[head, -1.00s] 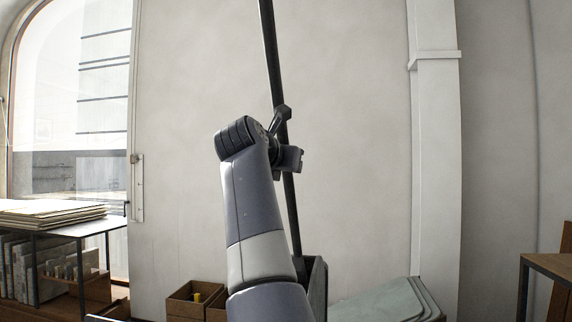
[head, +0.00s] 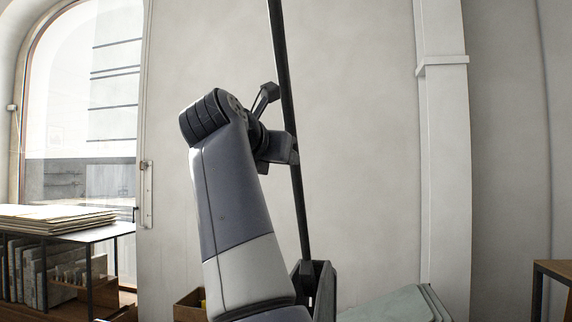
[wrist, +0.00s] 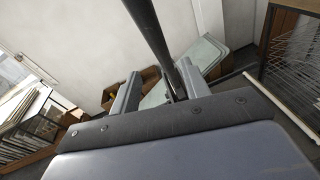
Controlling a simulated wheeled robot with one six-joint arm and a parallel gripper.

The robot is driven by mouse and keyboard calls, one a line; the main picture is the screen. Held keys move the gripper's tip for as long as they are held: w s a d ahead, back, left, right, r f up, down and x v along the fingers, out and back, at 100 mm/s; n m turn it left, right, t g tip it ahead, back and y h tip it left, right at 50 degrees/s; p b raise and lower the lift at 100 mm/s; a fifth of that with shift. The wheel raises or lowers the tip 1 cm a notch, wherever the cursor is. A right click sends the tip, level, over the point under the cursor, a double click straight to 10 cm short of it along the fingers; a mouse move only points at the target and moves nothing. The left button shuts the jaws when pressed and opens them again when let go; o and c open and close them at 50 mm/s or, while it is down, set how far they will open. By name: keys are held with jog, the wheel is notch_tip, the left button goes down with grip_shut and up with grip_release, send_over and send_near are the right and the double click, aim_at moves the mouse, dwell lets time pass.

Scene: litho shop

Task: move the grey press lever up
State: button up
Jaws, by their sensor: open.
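The grey press lever (head: 281,55) is a long, dark, nearly upright bar, leaning slightly left toward its top, which runs out of the head view. Its foot sits in a dark bracket (head: 322,285) at the bottom. My gripper (head: 283,122) is beside the lever's middle stretch, with its two fingers apart. In the wrist view the lever (wrist: 150,30) runs down between the two fingers of my gripper (wrist: 160,70). I see no finger clamped on it; whether one touches it I cannot tell.
Pale green slabs (head: 395,306) lie low to the right of the bracket. A brown box (head: 188,306) stands at lower left. A table with stacked sheets (head: 60,217) is at far left. A pale wall (head: 370,150) with a pillar (head: 443,150) stands behind.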

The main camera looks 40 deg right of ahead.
jog(key=shift+s+a, duration=0.25)
jog(key=shift+a, duration=0.15)
